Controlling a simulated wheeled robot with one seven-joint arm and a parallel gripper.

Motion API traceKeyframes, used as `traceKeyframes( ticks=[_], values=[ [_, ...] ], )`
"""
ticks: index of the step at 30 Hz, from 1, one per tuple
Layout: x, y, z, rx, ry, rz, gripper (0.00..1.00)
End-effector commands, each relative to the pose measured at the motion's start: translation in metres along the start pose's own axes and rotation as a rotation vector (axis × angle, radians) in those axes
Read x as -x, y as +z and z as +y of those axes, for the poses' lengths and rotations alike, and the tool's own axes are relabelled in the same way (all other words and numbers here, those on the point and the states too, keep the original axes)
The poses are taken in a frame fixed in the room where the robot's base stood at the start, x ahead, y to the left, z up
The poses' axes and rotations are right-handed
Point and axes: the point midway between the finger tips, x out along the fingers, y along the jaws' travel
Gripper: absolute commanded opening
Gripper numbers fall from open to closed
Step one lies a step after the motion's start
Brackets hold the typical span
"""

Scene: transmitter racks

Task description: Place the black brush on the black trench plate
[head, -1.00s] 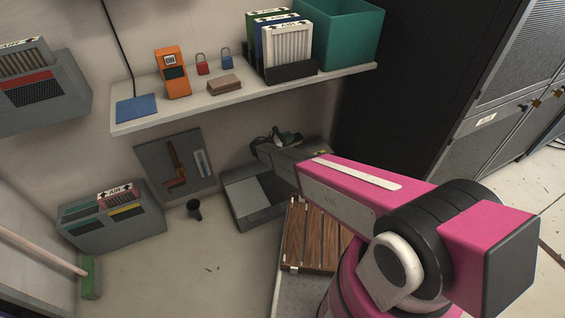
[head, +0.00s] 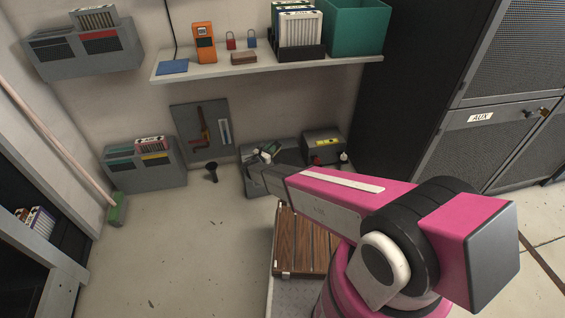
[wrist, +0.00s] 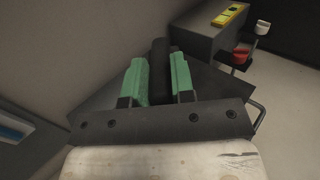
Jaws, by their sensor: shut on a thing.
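My gripper (wrist: 160,82) has green fingers shut on a dark, blocky thing (wrist: 160,62), which I take to be the black brush; only its upper part shows between the fingers. In the head view my gripper (head: 264,154) is small and far off, low near the back wall, and the brush cannot be made out clearly there. The gap between brush and floor piece is not clear.
A shelf (head: 200,74) hangs above. Slatted wood (head: 303,243) is under my arm.

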Motion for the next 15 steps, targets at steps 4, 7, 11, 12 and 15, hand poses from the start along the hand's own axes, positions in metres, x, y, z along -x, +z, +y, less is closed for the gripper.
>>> traceKeyframes(
  ticks=[4,7,11,12,15],
  values=[
    [-0.025,-0.017,-0.006,0.002,-0.002,0.000,0.00],
    [-0.044,-0.029,-0.011,0.001,-0.001,0.000,0.00],
    [-0.069,-0.044,-0.018,0.001,-0.002,0.000,0.00],
    [-0.076,-0.049,-0.020,0.001,-0.002,-0.001,0.00],
    [-0.092,-0.058,-0.025,0.000,-0.002,0.000,0.00]
  ],
)
